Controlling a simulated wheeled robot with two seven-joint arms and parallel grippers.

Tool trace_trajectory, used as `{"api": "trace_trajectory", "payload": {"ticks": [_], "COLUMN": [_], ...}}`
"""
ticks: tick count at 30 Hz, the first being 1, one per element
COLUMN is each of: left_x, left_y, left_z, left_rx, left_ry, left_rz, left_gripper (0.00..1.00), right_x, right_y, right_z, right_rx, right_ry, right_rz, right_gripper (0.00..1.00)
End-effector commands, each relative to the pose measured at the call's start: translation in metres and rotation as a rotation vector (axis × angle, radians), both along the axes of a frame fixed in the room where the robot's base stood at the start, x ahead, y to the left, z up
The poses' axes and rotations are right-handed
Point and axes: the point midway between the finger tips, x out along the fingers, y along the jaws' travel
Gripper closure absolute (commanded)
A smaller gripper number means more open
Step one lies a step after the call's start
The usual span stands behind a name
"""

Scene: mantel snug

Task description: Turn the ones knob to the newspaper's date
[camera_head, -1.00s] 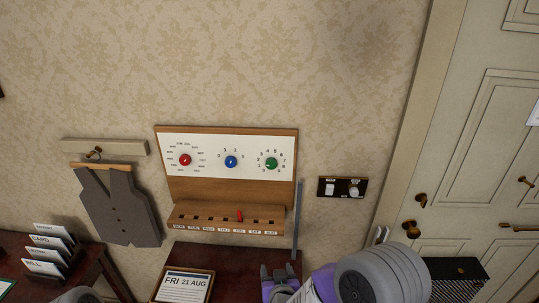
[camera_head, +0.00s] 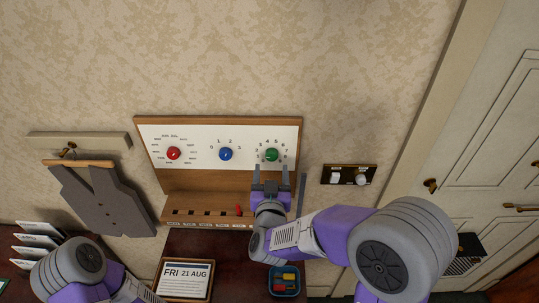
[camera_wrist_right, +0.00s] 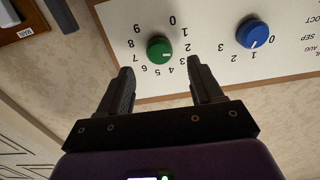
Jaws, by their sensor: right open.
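The ones knob is the green knob (camera_head: 271,155) at the right of the white dial panel (camera_head: 198,150). My right gripper (camera_head: 271,174) is open and empty, just below that knob in the head view. In the right wrist view the green knob (camera_wrist_right: 159,51) shows beyond and between the open fingertips (camera_wrist_right: 160,68), apart from them. Its white mark points toward the 2 or 3; I cannot tell which. The framed newspaper card (camera_head: 185,278) reads FRI 21 AUG. My left arm shows at lower left, but its gripper is out of view.
A blue knob (camera_head: 225,154) and a red knob (camera_head: 173,153) sit left of the green one. Below is a wooden ledge (camera_head: 183,203) with a red peg (camera_head: 238,209). A switch plate (camera_head: 349,175) is at right. A small tray (camera_head: 275,286) holds coloured blocks.

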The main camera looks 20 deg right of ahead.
Motion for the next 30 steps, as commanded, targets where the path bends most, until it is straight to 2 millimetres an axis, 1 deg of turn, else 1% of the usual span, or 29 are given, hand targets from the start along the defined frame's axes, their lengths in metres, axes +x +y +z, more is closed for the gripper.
{"api": "trace_trajectory", "payload": {"ticks": [1,3,9,13,20,21,23,30], "left_x": [0.0,0.0,0.0,0.0,0.0,0.0,0.0,0.0], "left_y": [0.0,0.0,0.0,0.0,0.0,0.0,0.0,0.0], "left_z": [0.002,0.003,0.006,0.006,0.006,0.006,0.006,0.006], "left_rx": [0.0,0.0,0.0,0.0,0.0,0.0,0.0,0.0], "left_ry": [0.0,0.001,0.0,0.0,0.0,0.0,0.0,0.0], "left_rz": [0.0,0.0,0.0,0.0,0.0,0.0,0.0,0.0], "left_gripper": [0.57,0.57,0.57,0.57,0.57,0.57,0.57,0.57], "right_x": [0.009,0.02,0.044,0.05,0.051,0.051,0.051,0.051], "right_y": [-0.003,-0.006,-0.012,-0.014,-0.014,-0.014,-0.014,-0.014], "right_z": [0.0,0.0,0.0,0.0,0.0,0.0,0.0,0.0], "right_rx": [-0.002,0.0,-0.001,0.001,0.001,0.0,0.0,0.0], "right_ry": [0.001,0.0,0.0,0.002,0.001,0.001,0.001,0.001], "right_rz": [-0.002,-0.002,0.0,0.001,0.002,0.002,0.002,0.002], "right_gripper": [0.35,0.35,0.35,0.35,0.35,0.38,0.47,0.84]}}
